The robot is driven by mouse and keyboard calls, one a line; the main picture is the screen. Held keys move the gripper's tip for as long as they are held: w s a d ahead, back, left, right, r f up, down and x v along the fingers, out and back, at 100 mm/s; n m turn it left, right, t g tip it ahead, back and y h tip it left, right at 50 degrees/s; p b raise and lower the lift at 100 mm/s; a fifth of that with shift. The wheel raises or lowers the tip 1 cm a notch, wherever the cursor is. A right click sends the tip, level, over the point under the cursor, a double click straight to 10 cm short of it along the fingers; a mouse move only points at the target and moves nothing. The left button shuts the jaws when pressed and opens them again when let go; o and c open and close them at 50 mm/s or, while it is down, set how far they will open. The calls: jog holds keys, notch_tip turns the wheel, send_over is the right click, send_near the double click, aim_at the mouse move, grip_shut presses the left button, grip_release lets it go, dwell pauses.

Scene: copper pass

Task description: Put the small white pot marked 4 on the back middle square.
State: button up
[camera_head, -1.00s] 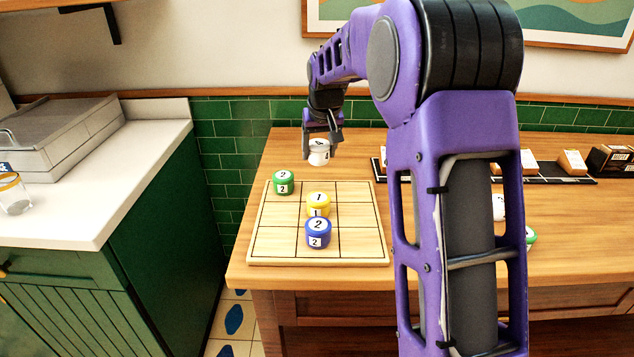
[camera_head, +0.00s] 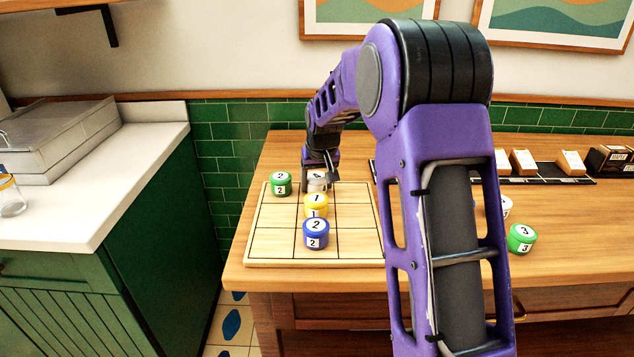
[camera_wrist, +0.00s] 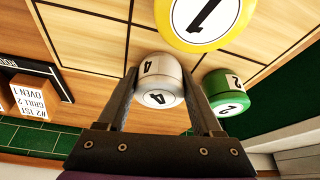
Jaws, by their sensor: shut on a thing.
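The small white pot marked 4 (camera_head: 316,181) is at the back middle square of the wooden grid board (camera_head: 272,243). My gripper (camera_head: 321,170) is shut on it and partly covers it in the head view. In the wrist view the white pot (camera_wrist: 157,80) sits between my two fingers, its 4 showing on lid and side. Whether its base touches the board I cannot tell. The green pot marked 2 (camera_head: 282,184) stands on the back left square, close beside it. The yellow pot marked 1 (camera_head: 316,205) stands on the middle square, just in front.
A blue pot marked 2 (camera_head: 316,234) is on the front middle square. A green pot marked 3 (camera_head: 521,238) and a white pot (camera_head: 506,206) stand right of my arm. A black strip with small boxes (camera_head: 523,162) lies along the back right.

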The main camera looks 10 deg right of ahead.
jog(key=o, duration=1.5)
jog(key=shift+r, duration=0.35)
jog(key=p+v, duration=0.1)
jog(key=v, duration=1)
jog(key=shift+s+r+p, duration=0.15)
jog(key=shift+r+p, duration=0.1)
jog(key=shift+p, duration=0.15)
